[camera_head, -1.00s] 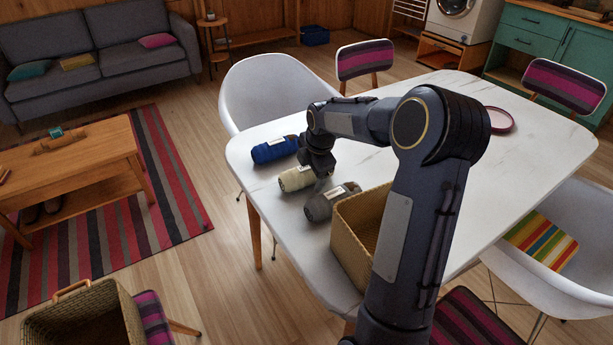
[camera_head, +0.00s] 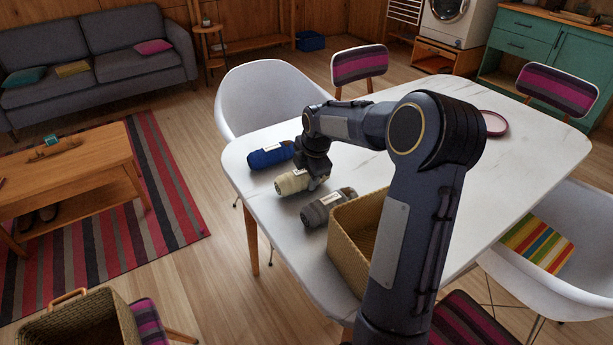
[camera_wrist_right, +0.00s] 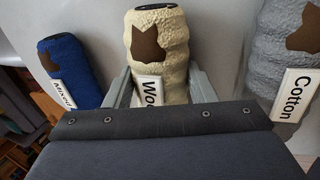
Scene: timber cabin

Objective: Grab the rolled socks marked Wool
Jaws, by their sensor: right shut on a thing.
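The cream rolled socks (camera_head: 294,182) lie on the white table between the blue roll and the grey roll. In the right wrist view, the cream roll (camera_wrist_right: 158,50) carries a partly hidden label that begins "Wo" and a brown patch. My right gripper (camera_head: 316,181) is over the cream roll, and in the right wrist view its fingers (camera_wrist_right: 158,88) stand on either side of it, shut on it. The blue roll (camera_wrist_right: 68,75) has a label reading "Mixed". The grey roll (camera_wrist_right: 287,55) has a label reading "Cotton". My left gripper is not in view.
A woven basket (camera_head: 345,245) stands on the white table (camera_head: 300,245) beside the grey roll (camera_head: 327,206). The blue roll (camera_head: 270,155) lies on the other side. A pink-rimmed dish (camera_head: 494,122) sits further back.

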